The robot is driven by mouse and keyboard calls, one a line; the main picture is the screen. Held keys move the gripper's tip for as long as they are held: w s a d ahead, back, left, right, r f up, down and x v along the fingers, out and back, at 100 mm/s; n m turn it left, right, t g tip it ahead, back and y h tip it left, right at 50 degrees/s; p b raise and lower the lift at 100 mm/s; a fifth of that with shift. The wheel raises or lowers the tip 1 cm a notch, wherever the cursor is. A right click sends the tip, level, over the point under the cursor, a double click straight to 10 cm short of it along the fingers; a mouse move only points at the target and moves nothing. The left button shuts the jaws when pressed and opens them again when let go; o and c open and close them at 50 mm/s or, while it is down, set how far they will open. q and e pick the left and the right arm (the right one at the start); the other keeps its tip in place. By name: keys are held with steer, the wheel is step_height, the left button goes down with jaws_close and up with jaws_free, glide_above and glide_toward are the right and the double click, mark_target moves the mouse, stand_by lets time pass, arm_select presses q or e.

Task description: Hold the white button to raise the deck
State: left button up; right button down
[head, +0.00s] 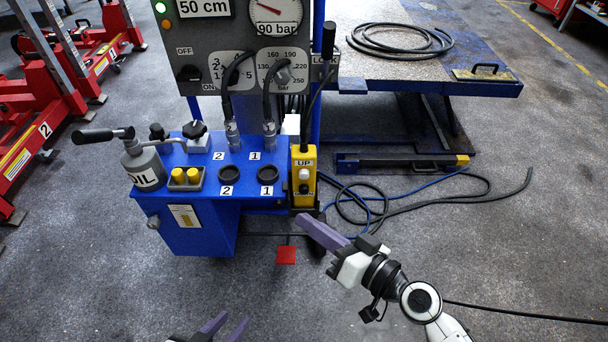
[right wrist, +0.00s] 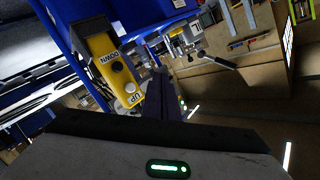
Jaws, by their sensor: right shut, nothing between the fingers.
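The yellow pendant (head: 311,160) hangs at the right side of the blue pump unit, with UP and DOWN labels. Its white button (head: 304,174) sits under the UP label, with a dark button below it. The pendant (right wrist: 98,47) also shows in the right wrist view, tilted, beside the fingers. My right gripper (head: 303,219) is shut and empty, its purple tips just below the pendant in the head view. I cannot tell whether they touch it. My left gripper (head: 228,322) is open at the bottom edge. The deck (head: 375,68) is at upper right.
The blue pump unit (head: 190,235) carries couplings, an oil can (head: 143,167) and a gauge (head: 276,14) labelled 90 bar. A sign (head: 204,8) reads 50 cm. A red pedal (head: 286,255) and loose hoses (head: 440,207) lie on the floor.

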mark_target(304, 176)
steer(key=w, duration=0.8)
steer(key=shift+b, duration=0.45)
stand_by(0.9)
steer(key=shift+w, duration=0.15)
stand_by(0.5)
steer(key=shift+w+b, duration=0.25)
steer(key=shift+b, duration=0.1)
